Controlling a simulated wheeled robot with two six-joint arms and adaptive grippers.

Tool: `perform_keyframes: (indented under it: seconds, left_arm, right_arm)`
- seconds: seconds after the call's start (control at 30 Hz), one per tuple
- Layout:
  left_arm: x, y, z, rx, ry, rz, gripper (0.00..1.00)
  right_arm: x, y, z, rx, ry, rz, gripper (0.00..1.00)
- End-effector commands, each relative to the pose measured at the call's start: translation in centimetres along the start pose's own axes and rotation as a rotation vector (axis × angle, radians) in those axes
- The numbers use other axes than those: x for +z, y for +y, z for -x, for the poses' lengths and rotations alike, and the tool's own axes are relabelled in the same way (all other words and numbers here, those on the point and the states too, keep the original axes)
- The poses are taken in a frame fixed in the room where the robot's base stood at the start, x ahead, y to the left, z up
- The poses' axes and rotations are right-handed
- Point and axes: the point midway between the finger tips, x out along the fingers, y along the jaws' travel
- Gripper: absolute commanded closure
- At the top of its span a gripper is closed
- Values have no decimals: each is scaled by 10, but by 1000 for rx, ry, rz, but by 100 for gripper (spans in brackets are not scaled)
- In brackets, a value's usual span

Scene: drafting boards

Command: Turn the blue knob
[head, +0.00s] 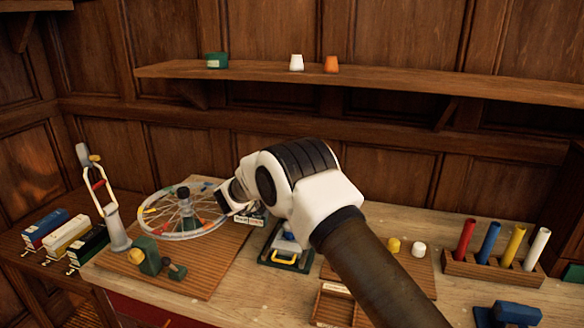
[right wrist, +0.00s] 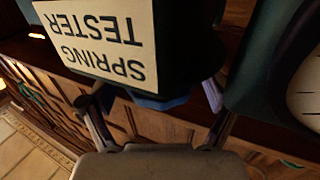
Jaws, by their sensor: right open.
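In the right wrist view, a dark housing (right wrist: 190,40) carries a cream label reading SPRING TESTER, seen upside down. A blue part (right wrist: 160,102), which looks like the blue knob, sticks out below the label. My right gripper (right wrist: 150,95) is open, with one finger on each side of the blue part; I cannot tell whether they touch it. In the head view my right gripper (head: 230,200) is beside the wheel, near a small white label (head: 251,220); the blue knob is not clearly visible there. My left gripper is not in view.
A spoked wheel (head: 178,222) lies left of the gripper. A dark green device with a yellow handle (head: 284,258) stands below the wrist. Colored cylinders in a wooden rack (head: 480,268) stand at right. A shelf (head: 420,82) runs behind. Some bench front is clear.

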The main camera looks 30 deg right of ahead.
Motion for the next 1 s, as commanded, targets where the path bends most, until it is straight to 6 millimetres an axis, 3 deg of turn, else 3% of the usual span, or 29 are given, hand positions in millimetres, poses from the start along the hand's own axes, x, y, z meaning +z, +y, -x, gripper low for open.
perform_keyframes:
  seconds: [0.17,0.4,0.57,1.0]
  left_arm:
    - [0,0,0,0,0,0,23]
    - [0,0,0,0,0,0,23]
    - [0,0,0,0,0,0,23]
    - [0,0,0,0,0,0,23]
  right_arm:
    - [-1,-2,19,-4,1,1,11]
    - [0,-1,80,-4,2,1,11]
    - [0,-1,110,-2,0,-1,11]
    - [1,0,118,1,-1,0,11]
